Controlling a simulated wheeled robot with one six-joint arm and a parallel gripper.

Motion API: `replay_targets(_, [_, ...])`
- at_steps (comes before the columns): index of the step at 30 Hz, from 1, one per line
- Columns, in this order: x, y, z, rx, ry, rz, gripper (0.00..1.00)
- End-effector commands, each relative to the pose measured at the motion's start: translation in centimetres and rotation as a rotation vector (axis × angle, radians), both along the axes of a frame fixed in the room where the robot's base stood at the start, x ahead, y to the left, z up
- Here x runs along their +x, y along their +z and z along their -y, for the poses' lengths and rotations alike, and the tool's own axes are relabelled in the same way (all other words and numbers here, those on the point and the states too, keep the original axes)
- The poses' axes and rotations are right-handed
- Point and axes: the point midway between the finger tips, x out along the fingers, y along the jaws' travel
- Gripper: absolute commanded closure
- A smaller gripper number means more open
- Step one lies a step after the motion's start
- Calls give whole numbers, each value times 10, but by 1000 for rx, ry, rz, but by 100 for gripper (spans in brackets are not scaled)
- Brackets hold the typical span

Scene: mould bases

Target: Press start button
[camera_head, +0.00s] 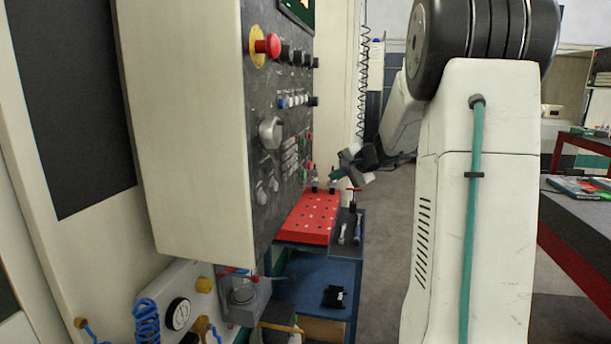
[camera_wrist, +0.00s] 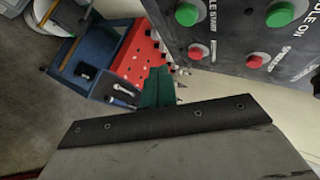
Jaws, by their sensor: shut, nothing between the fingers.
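The control panel (camera_head: 285,110) carries the buttons. In the wrist view, a green button (camera_wrist: 188,14) sits beside a partly cut-off label ending in "LE START". A second green button (camera_wrist: 280,13) sits to its right, by a label ending in "LE ON". A red button (camera_wrist: 196,52) and another red button (camera_wrist: 255,60) lie below them. My gripper (camera_wrist: 158,88) shows as dark green fingers, shut and empty, below and left of the START-labelled button and apart from it. In the head view my gripper (camera_head: 334,174) is near the panel's lower right edge, above the red rack.
A red perforated rack (camera_head: 308,222) stands on a blue cart (camera_head: 318,272) below my gripper, with tools beside it. A red emergency-stop knob (camera_head: 272,44) and several other knobs project from the panel higher up. A dark bench (camera_head: 578,220) is at the right. Grey floor lies between.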

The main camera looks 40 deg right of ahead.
Motion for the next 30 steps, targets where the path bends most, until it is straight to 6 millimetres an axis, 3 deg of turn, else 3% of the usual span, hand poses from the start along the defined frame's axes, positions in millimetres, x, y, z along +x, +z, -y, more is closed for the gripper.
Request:
replay_targets(12, [40,0,-31,1,2,1,100])
replay_targets(30, [44,0,-35,1,-1,0,100])
